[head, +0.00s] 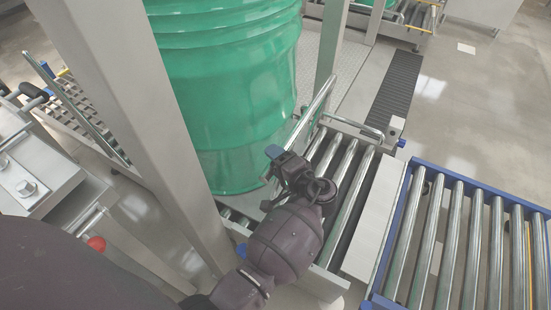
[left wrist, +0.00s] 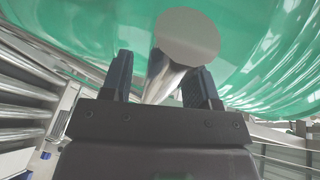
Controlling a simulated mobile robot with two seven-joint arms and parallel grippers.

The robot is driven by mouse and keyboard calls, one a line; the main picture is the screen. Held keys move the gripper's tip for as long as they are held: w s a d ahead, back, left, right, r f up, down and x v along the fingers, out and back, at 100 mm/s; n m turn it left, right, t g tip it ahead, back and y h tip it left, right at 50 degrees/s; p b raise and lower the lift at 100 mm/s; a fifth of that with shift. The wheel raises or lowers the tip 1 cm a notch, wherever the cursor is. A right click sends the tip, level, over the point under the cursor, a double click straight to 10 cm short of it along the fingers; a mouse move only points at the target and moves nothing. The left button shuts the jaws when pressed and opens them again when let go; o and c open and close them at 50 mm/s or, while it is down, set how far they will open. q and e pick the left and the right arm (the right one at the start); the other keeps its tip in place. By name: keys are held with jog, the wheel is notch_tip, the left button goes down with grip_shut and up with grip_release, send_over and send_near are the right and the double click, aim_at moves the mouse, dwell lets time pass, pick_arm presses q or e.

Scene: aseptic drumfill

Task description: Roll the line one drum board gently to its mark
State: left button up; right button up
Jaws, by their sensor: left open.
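A large green drum (head: 235,100) stands upright behind a grey post, over the rollers of the line. It fills the top of the left wrist view (left wrist: 90,30). The board under the drum is mostly hidden by the drum and my arm, and I cannot make out its mark. My left gripper (head: 277,160) is at the lower right side of the drum. In the left wrist view its fingers (left wrist: 163,78) are apart, on either side of a shiny metal bar (left wrist: 187,38) with a flat round end. I cannot tell whether they touch it. My right gripper is not in view.
The grey post (head: 135,100) stands close left of my left arm. Rollers (head: 345,165) run beside the gripper, with a bent metal rail (head: 312,118) above them. A blue-framed roller conveyor (head: 455,235) lies at the right. A red knob (head: 96,243) is at the left. Open floor (head: 470,110) lies beyond.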

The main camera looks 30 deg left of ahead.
pick_arm(q)
grip_shut()
jog(key=shift+a, duration=0.45)
dwell(0.4)
grip_release()
jog(key=shift+d, duration=0.1)
